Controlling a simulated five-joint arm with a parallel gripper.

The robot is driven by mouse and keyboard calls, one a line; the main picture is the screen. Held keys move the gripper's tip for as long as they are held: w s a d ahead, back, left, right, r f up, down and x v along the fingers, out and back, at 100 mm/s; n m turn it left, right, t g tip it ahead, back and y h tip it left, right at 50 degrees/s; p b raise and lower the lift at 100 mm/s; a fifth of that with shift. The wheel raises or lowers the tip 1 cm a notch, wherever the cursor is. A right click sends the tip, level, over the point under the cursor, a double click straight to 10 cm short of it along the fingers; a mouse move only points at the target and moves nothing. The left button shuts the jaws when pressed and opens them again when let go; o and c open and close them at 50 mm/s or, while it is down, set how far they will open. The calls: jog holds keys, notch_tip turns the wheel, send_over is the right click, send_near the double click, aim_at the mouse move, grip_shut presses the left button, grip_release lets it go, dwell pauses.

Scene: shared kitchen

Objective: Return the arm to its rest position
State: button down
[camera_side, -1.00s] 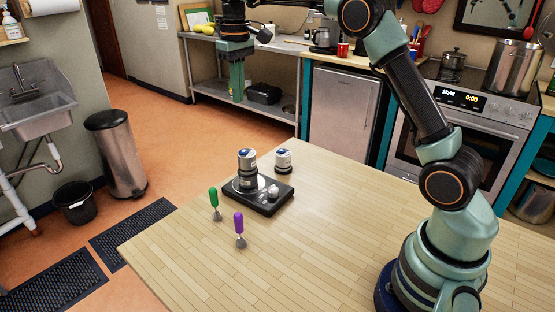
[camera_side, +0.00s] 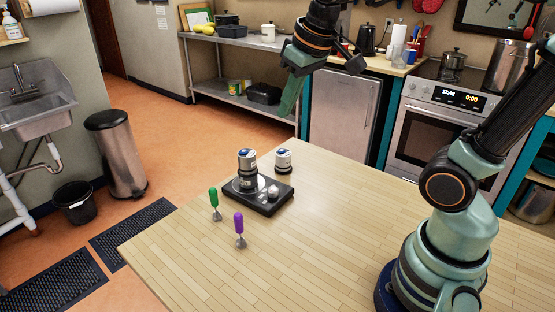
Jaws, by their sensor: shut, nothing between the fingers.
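My gripper (camera_side: 287,106) hangs high over the far edge of the wooden table (camera_side: 330,235), well above everything on it. Its green fingers point down and a little to the left; they are shut with nothing between them. My arm rises from its base at the right of the table and leans out of the top right of the picture.
Green-handled (camera_side: 213,199) and purple-handled (camera_side: 239,225) tools are at the left. The table's middle and front are clear.

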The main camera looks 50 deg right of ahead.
jog(key=s+f+t, duration=0.1)
jog(key=s+f, duration=0.3)
jog(key=s, duration=0.1)
jog(key=shift+s+a+f, duration=0.15)
jog(key=shift+a, duration=0.2)
